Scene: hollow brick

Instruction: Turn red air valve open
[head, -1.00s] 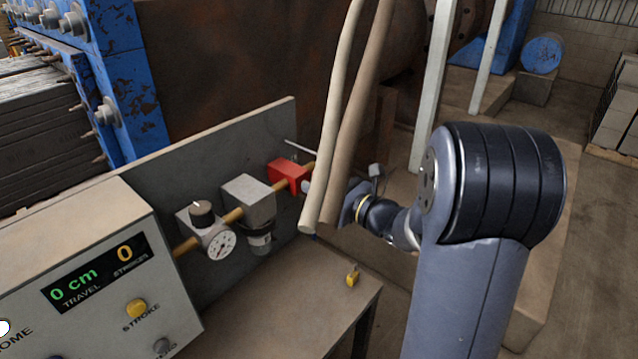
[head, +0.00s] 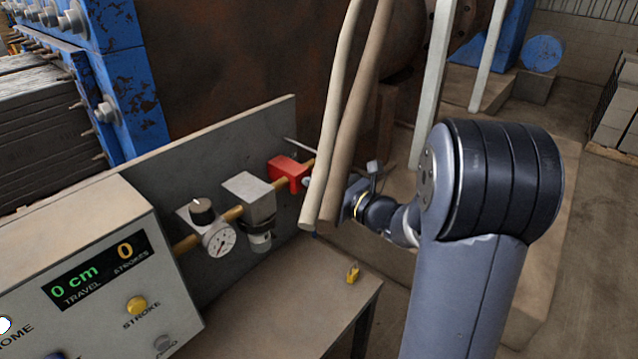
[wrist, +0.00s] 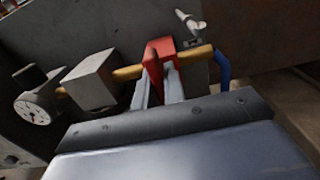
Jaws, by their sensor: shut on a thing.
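The red air valve (head: 287,172) sits on the brass pipe at the right end of the grey panel in the head view. In the wrist view its red handle (wrist: 156,52) stands across the pipe, between the fingers. My gripper (wrist: 160,84) is shut on this red handle, with one pale finger on each side. In the head view, two hanging hoses hide most of my gripper, and only a pale fingertip (head: 307,183) shows beside the valve.
The pressure gauge (head: 221,241) and a grey filter block (head: 250,194) share the pipe to the left. The two hoses (head: 338,130) hang close in front of my wrist. A control box (head: 85,235) stands at left. A small yellow item (head: 352,274) lies on the bench (head: 290,310).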

